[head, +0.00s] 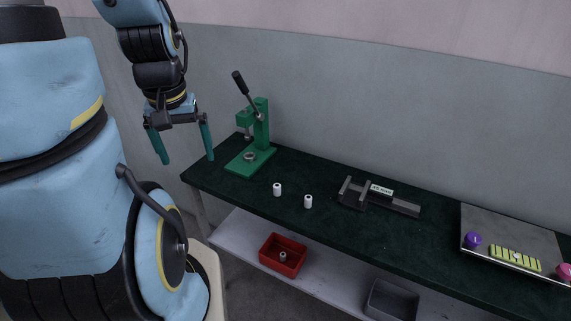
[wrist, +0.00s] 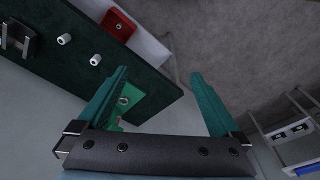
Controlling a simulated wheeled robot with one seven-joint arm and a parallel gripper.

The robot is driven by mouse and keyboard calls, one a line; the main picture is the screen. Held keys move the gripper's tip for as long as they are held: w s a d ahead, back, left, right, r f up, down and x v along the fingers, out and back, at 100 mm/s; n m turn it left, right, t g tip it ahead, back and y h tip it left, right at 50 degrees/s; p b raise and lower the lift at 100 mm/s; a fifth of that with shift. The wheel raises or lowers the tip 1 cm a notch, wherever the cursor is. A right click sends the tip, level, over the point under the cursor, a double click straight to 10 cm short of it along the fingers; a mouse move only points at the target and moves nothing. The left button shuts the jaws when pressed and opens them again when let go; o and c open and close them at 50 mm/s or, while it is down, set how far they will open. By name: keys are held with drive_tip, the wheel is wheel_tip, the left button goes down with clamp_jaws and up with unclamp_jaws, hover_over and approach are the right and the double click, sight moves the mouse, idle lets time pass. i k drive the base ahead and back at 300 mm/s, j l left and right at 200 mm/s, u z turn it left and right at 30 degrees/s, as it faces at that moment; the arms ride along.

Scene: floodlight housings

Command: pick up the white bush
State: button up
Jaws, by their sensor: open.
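Two white bushes stand on the dark green bench top in the head view, one on the left (head: 277,189) and one a little right and nearer (head: 308,201). Both also show at the upper left of the wrist view (wrist: 64,39) (wrist: 95,60). A small pale bush-like piece (head: 283,257) sits in the red bin (head: 270,262) on the lower shelf. My gripper (head: 188,160) is open and empty, with its green fingers wide apart. It hangs off the left end of the bench, left of both bushes. The wrist view shows nothing between the fingers (wrist: 160,73).
A green hand press (head: 262,125) stands at the bench's left end, between my gripper and the bushes. Farther right is a grey tray (head: 510,232) with coloured pieces. A grey bin (head: 392,301) sits below.

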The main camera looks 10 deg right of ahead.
sight(308, 199)
drive_tip(key=k+u, duration=0.7)
drive_tip(key=k+j+u, duration=0.1)
drive_tip(key=k+u, duration=0.25)
